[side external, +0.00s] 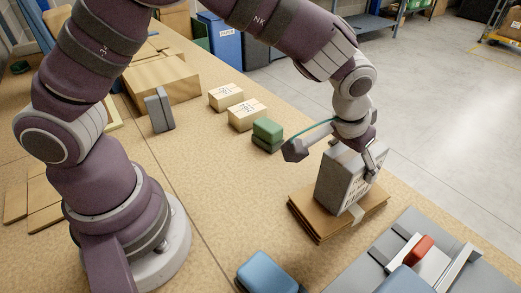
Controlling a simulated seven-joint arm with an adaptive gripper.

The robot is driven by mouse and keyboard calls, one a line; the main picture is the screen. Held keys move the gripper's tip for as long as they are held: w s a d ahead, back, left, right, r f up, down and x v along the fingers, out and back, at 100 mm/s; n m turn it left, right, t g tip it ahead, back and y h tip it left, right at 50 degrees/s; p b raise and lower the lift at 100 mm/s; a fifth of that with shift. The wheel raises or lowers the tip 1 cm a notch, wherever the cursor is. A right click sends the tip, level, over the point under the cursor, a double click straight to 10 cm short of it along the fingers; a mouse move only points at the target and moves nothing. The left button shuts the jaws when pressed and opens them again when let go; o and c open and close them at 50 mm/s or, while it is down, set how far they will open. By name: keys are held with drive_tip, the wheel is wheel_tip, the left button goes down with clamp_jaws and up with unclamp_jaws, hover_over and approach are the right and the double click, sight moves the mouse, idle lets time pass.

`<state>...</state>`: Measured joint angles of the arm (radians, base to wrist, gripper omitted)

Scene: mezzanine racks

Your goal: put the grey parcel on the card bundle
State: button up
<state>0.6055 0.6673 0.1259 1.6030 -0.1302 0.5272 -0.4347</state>
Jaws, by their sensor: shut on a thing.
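The grey parcel (342,180) is a box with printing on its side, held upright over the card bundle. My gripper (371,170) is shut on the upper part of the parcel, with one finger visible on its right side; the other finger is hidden. The card bundle (312,222) is a stack of flat brown card sheets on the work table. The parcel's lower edge is at or just above the bundle's top; I cannot tell whether they touch.
Green blocks (267,131) and two small cartons (247,115) lie behind, left of the bundle. A blue item (267,272) is in front. A grey tray (400,243) with a red item (422,248) stands at right. Bare table (225,190) lies left of the bundle.

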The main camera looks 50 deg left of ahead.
drive_tip(key=shift+f, duration=0.1)
drive_tip(key=o, duration=1.2)
drive_tip(key=shift+o, duration=0.2)
drive_tip(key=v, duration=1.2)
drive_tip(key=shift+s+a, duration=0.1)
drive_tip(key=shift+a, duration=0.15)
drive_tip(key=s+a+t, duration=0.1)
drive_tip(key=s+a, duration=1.1)
drive_tip(key=a, duration=0.1)
drive_tip(key=shift+a+r, duration=0.25)
drive_tip(key=shift+r, duration=0.2)
drive_tip(key=shift+w, duration=0.1)
